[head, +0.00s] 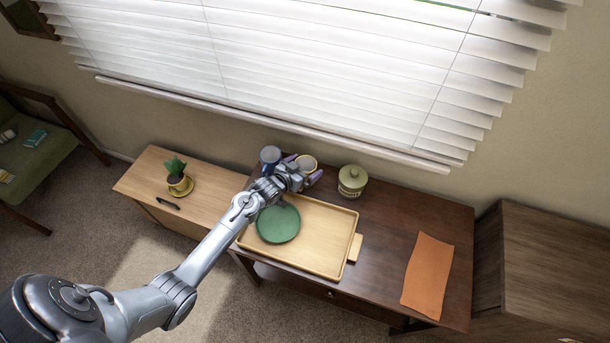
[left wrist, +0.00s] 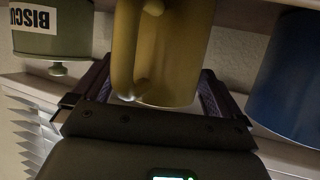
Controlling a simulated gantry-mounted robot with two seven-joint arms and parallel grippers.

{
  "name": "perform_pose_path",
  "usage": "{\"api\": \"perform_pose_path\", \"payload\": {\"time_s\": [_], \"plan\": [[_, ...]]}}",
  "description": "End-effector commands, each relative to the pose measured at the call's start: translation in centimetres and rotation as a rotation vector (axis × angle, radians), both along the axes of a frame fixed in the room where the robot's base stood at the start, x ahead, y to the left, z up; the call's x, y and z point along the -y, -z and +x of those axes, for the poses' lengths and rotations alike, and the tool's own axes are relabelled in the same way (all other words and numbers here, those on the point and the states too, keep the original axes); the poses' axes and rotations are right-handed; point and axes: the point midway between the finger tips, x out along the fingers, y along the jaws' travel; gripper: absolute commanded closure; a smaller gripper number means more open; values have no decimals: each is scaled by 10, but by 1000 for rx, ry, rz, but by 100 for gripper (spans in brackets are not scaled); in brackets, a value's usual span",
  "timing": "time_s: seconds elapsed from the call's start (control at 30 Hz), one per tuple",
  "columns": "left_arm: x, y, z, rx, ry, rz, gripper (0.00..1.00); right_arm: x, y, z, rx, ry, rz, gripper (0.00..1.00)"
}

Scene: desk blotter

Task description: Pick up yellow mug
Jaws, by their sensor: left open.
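The yellow mug (head: 307,161) stands near the back of the dark desk, partly hidden by my left gripper (head: 302,168). In the left wrist view, which is upside down, the yellow mug (left wrist: 172,50) shows large between the two open fingers of my left gripper (left wrist: 152,92). Its handle (left wrist: 127,50) is on the left side of that picture. I see no clear contact between the fingers and the mug. My right gripper is not in view.
A blue mug (head: 270,154) stands close on the left and a green biscuit jar (head: 352,180) on the right. In front are a wooden tray (head: 335,258) with a green plate (head: 278,222) and an orange cloth (head: 428,275). Window blinds (head: 280,65) hang behind.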

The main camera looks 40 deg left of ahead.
Motion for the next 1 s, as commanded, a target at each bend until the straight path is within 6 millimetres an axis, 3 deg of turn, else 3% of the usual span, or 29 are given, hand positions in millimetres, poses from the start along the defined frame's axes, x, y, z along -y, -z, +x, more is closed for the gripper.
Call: {"api": "perform_pose_path", "payload": {"time_s": [0.17,0.53,1.0], "plan": [[0,0,0,0,0,0,3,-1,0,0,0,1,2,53],[0,0,0,-1,0,0,60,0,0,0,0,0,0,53],[0,-11,0,3,0,1,60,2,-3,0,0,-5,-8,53]]}}
